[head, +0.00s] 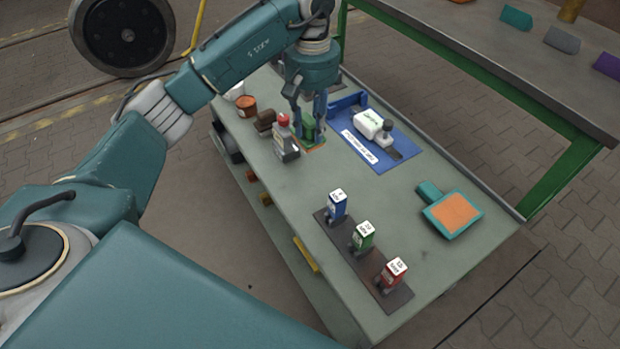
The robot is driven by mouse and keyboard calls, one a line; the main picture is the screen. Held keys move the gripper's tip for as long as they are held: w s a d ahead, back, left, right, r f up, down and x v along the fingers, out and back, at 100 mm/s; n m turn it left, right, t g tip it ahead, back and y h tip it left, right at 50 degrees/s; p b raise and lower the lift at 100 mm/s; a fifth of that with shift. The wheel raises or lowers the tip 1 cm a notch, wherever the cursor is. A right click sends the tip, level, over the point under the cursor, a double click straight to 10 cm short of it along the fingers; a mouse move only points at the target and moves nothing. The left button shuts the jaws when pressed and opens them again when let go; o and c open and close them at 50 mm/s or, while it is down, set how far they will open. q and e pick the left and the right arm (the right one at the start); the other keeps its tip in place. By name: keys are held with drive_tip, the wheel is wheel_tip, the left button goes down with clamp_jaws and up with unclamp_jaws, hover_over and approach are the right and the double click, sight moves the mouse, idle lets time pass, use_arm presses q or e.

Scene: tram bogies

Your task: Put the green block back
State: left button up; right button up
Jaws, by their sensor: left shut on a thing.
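My left gripper (307,112) reaches down onto the workbench and is shut on a green block (309,129). The block is partly hidden by the fingers. Beneath it an orange and green patch (314,149) shows on the bench; I cannot tell whether the block touches it. A dark strip rack (349,258) near the bench's front holds a blue (337,206), a green (362,238) and a red (392,272) labelled piece. My right gripper is not in view.
A blue tray (399,164) with a white-and-grey tool stands right of the gripper. A red-topped grey device (285,142) and a brown pot (246,106) are left of it. A teal paddle with an orange face (453,214) lies at right. Bench (297,195) middle is clear.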

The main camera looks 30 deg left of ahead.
use_arm(q)
wheel_tip(320, 180, down, 17)
drive_tip(key=shift+d+r+b, duration=0.1)
drive_tip(key=shift+r+b, duration=0.1)
drive_tip(key=shift+b, duration=0.45)
drive_tip(key=shift+f, duration=0.25)
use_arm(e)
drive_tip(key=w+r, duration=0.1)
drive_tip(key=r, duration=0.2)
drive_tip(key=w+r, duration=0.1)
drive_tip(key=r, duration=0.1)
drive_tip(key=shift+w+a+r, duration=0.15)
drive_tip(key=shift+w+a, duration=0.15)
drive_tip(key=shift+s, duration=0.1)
use_arm(q)
drive_tip(key=shift+f, duration=0.1)
drive_tip(key=o, duration=1.2)
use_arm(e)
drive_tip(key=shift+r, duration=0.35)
